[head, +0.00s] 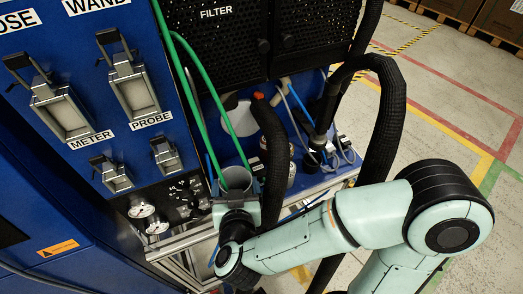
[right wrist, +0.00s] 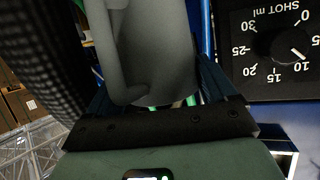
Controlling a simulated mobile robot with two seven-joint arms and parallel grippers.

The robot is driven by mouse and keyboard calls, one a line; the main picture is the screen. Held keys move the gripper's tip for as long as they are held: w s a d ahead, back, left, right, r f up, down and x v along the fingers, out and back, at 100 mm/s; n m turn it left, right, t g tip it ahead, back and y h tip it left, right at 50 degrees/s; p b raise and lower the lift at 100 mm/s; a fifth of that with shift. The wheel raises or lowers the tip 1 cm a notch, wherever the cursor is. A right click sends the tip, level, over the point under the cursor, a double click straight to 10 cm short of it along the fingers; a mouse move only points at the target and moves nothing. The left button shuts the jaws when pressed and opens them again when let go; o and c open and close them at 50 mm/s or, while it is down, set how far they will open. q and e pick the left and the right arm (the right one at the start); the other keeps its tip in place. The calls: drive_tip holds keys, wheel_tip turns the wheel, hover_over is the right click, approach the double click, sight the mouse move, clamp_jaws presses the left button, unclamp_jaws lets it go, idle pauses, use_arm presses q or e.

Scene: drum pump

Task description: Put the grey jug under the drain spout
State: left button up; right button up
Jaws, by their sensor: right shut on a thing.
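The grey jug (head: 237,177) is upright at the front of the blue machine, beside the dial panel. My right gripper (head: 236,203) is shut on it from the near side. In the right wrist view the jug (right wrist: 160,50) fills the space between the jaws, with its handle (right wrist: 105,45) towards the left. The jug's base is hidden, so I cannot tell whether it touches the shelf below. I cannot make out the drain spout with certainty; hoses and the jug cover that area. My left gripper is not in view.
A thick black hose (head: 273,150) hangs right beside the jug. Green hoses (head: 207,85) run down just behind it. A gauge panel (head: 178,203) is close on the left. A larger black hose (head: 388,115) arches on the right. Open floor (head: 440,110) lies beyond.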

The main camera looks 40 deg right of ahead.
drive_tip(key=w+d+p, duration=0.7)
drive_tip(key=w+d, duration=0.2)
drive_tip(key=w, duration=0.5)
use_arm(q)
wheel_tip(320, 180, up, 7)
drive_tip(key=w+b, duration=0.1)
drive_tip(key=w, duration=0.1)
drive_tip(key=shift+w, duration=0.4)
use_arm(e)
wheel_tip(320, 180, down, 7)
drive_tip(key=shift+a, duration=0.35)
drive_tip(key=shift+f+b, duration=0.2)
drive_tip(key=shift+b, duration=0.15)
drive_tip(key=o, duration=1.2)
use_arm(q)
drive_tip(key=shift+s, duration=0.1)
use_arm(e)
drive_tip(key=shift+r, duration=0.1)
